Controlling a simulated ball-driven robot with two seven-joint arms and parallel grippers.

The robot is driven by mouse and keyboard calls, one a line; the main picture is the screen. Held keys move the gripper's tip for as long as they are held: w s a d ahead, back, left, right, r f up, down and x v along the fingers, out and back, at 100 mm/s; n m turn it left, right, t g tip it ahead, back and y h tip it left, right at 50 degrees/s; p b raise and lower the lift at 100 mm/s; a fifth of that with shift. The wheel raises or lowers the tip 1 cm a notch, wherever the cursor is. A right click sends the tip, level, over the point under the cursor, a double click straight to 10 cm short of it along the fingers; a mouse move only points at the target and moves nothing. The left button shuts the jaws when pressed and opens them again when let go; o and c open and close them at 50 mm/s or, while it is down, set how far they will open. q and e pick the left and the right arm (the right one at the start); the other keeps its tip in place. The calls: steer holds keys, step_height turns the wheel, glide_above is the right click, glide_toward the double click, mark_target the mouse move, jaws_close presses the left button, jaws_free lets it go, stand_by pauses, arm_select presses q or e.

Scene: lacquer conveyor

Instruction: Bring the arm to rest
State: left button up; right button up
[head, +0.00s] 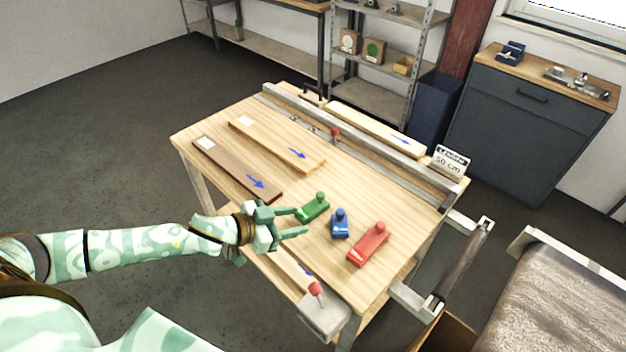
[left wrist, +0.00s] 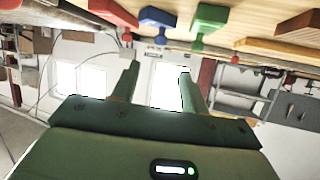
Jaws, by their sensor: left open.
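My left gripper (head: 298,222) is open and empty at the near left edge of the wooden table (head: 330,183). Its fingers point right, close to a green block with a knob (head: 313,207); I see no contact. My left arm (head: 140,243) reaches in from the left, stretched out. In the left wrist view the two open fingers (left wrist: 155,85) have nothing between them, and the green block (left wrist: 210,22) shows upside down at the top. My right gripper is not in view.
A blue block (head: 340,224) and a red block (head: 368,244) stand beside the green one. Boards with blue arrows, one dark (head: 235,169) and one light (head: 275,145), lie behind. A red-knobbed clamp (head: 322,309) sits at the near corner. Open floor (head: 90,130) lies left.

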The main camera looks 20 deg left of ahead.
arm_select(q)
steer(key=s+d+r+t+y, duration=0.2)
steer(key=s+d+r+y, duration=0.1)
steer(key=s+d+y, duration=0.15)
steer(key=s+a+g+y, duration=0.6)
steer(key=s+a+y, duration=0.2)
steer(key=s+a, duration=0.3)
steer(key=s+d+f+n+g+h+b, duration=0.1)
steer(key=s+d+f+g+b, duration=0.15)
steer(key=f, duration=1.25)
steer(key=s+d+f+g+h+b, duration=0.1)
steer(key=s+d+f+h, duration=0.2)
steer(key=f, duration=1.2)
steer(key=s+f+n+g+b, duration=0.2)
steer(key=s+f+n+b, duration=0.1)
steer(key=s+f, duration=1.4)
steer(key=shift+s+f, duration=0.2)
steer(key=shift+s, duration=0.6)
steer(key=shift+a, duration=0.1)
